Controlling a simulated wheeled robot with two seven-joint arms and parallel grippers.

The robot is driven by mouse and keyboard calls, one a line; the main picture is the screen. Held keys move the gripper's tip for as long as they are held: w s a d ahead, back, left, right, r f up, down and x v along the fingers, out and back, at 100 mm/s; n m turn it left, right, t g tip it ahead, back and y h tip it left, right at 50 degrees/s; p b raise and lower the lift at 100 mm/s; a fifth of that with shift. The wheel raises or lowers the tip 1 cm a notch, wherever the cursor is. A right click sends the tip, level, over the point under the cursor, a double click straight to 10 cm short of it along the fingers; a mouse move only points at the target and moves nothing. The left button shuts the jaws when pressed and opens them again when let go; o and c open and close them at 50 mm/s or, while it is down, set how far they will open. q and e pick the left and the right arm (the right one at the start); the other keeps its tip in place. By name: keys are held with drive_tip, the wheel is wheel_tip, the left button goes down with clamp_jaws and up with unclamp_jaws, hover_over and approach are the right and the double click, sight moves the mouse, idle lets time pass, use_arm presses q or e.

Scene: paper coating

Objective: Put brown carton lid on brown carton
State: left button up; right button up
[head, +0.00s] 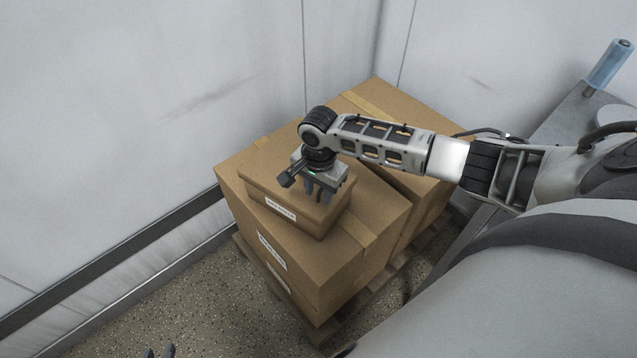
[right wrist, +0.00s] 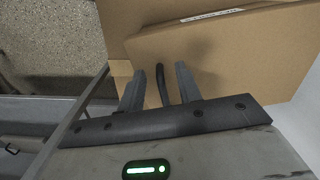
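A small brown carton (head: 294,222) with a white label stands on top of a larger box. Its brown lid (head: 262,179) lies over its top, looking level; I cannot tell whether it is fully seated. My right gripper (head: 317,197) points down at the lid's right part. In the right wrist view its two fingers (right wrist: 158,85) are apart over brown cardboard (right wrist: 235,65), with a thin dark curved piece between them that I cannot identify. Contact with the lid is unclear. Only the tips of my left gripper (head: 159,352) show at the bottom edge, apart and empty.
Large taped boxes (head: 375,225) stand on a wooden pallet (head: 325,332) below the carton. Pale walls (head: 150,90) close in behind, with a dark rail (head: 110,262) at left. A grey surface with a blue cylinder (head: 608,66) is at right. Speckled floor (head: 190,300) is clear at lower left.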

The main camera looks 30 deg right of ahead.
idle(0.3)
wheel_tip(320, 180, up, 16)
drive_tip(key=shift+p, duration=0.45)
idle(0.3)
drive_tip(key=s+a+f+n+t+y, duration=0.45)
drive_tip(key=a+f+n, duration=0.35)
drive_tip(key=a+f, duration=0.45)
drive_tip(key=s+d+f+n+t+h, duration=0.1)
drive_tip(key=s+n+t, duration=0.4)
drive_tip(key=s, duration=0.5)
wheel_tip(320, 180, down, 2)
drive_tip(key=n+h, duration=0.1)
drive_tip(key=n, duration=0.1)
drive_tip(key=shift+s+d+f+n, duration=0.2)
drive_tip(key=shift+s+d+n, duration=0.15)
drive_tip(key=shift+n, duration=0.05)
